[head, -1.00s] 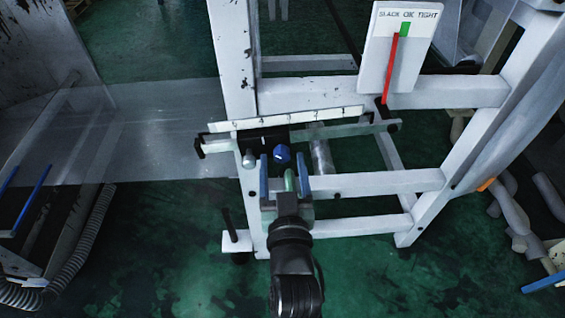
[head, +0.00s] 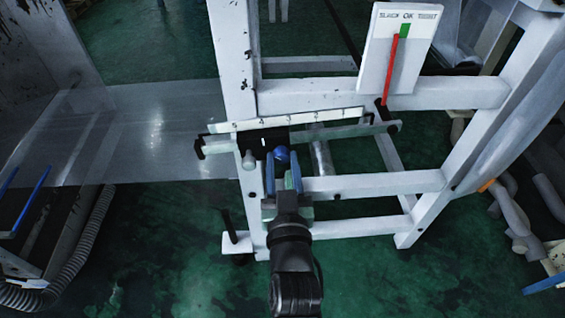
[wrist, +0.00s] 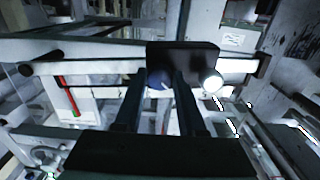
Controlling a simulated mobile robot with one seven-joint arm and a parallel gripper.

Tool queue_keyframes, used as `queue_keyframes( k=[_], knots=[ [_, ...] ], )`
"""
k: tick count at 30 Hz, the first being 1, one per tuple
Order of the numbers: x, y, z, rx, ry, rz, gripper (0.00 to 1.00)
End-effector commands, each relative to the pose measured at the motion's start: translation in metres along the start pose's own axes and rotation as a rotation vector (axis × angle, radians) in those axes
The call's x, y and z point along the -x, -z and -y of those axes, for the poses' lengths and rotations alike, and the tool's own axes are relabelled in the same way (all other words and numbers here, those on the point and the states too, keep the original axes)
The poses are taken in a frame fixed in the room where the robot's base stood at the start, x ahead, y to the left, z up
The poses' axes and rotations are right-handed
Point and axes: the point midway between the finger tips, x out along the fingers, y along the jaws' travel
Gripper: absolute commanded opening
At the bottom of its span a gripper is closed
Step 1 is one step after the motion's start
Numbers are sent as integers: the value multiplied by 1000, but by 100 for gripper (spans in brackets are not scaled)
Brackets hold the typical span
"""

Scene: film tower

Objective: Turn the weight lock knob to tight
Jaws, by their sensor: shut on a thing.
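The blue weight lock knob (head: 282,154) sits on the front of a black sliding block (head: 263,139) on a metal arm in the head view. My gripper (head: 282,168) reaches it from the front, and its two blue-edged fingers are shut on the knob. In the wrist view the knob (wrist: 158,79) lies between the fingertips, and the block (wrist: 183,56) is behind it. The fingers hide the knob's sides. I cannot read the knob's turn angle.
A ruled white scale strip (head: 320,117) runs along the arm. A gauge board (head: 373,52) marked slack, OK and tight stands above right, its red needle (head: 391,70) by a green mark. A pale round end (head: 248,160) is left of the knob. White frame bars (head: 375,183) surround the area.

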Motion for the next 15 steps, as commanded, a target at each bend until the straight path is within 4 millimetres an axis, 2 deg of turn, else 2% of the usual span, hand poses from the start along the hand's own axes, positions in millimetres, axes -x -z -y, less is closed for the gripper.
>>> queue_keyframes(
  k=[8,15],
  knots=[
    [0,1,0,-81,-1,1,0],
    [0,2,0,-261,-1,1,0]
  ],
)
